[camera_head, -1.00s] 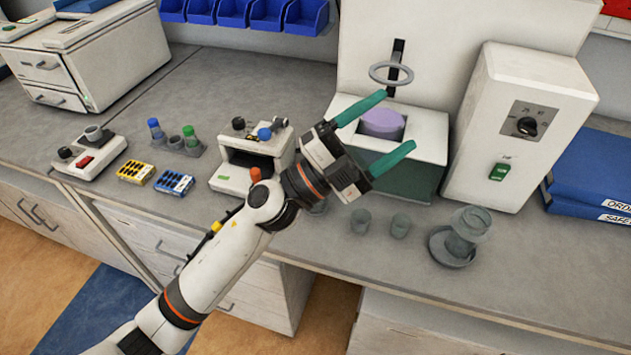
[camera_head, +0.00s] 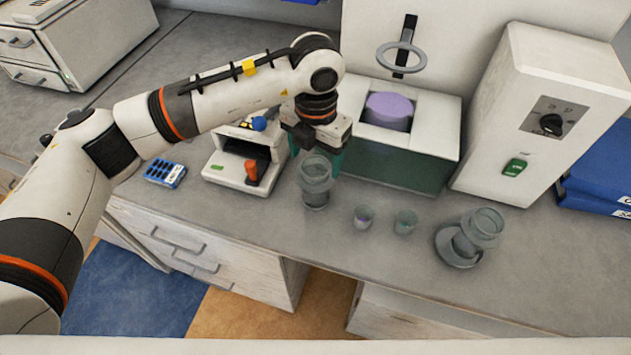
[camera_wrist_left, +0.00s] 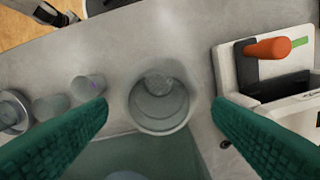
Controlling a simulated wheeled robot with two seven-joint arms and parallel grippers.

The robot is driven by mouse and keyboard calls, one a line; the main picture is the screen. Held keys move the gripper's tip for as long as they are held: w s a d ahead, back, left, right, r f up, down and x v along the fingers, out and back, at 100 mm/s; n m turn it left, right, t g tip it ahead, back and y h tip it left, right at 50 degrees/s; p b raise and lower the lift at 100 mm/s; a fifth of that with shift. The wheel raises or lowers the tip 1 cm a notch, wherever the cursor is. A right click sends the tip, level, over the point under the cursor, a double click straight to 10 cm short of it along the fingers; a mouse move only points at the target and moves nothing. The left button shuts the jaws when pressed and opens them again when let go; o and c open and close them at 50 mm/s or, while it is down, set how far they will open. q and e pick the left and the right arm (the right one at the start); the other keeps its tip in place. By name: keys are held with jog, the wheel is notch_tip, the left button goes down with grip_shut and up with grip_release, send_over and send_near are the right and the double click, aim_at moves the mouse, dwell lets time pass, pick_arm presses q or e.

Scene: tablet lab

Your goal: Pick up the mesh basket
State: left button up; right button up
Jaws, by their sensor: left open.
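A grey, see-through cylindrical vessel, which appears to be the mesh basket (camera_head: 315,190), stands upright on the bench near the front of the white bath unit. In the left wrist view the basket (camera_wrist_left: 160,112) shows from above, with round rims one inside another. My left gripper (camera_head: 318,160) points down at it with its green fingers wide apart. In the wrist view the basket lies between the two fingers, with clear gaps on both sides. I cannot tell how far the fingertips are above the bench.
Two small cups (camera_head: 364,217) (camera_head: 404,222) stand right of the basket. A similar vessel (camera_head: 487,227) leans over a round dish (camera_head: 459,247). The bath unit (camera_head: 437,119) stands behind, with a ring (camera_head: 401,57) above. A white device (camera_head: 218,173) with a red-orange lever is left.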

pick_arm(q)
notch_tip(320, 180, down, 8)
jog(key=shift+f+p, duration=0.1)
jog(key=shift+p, duration=0.7)
jog(key=c, duration=0.6)
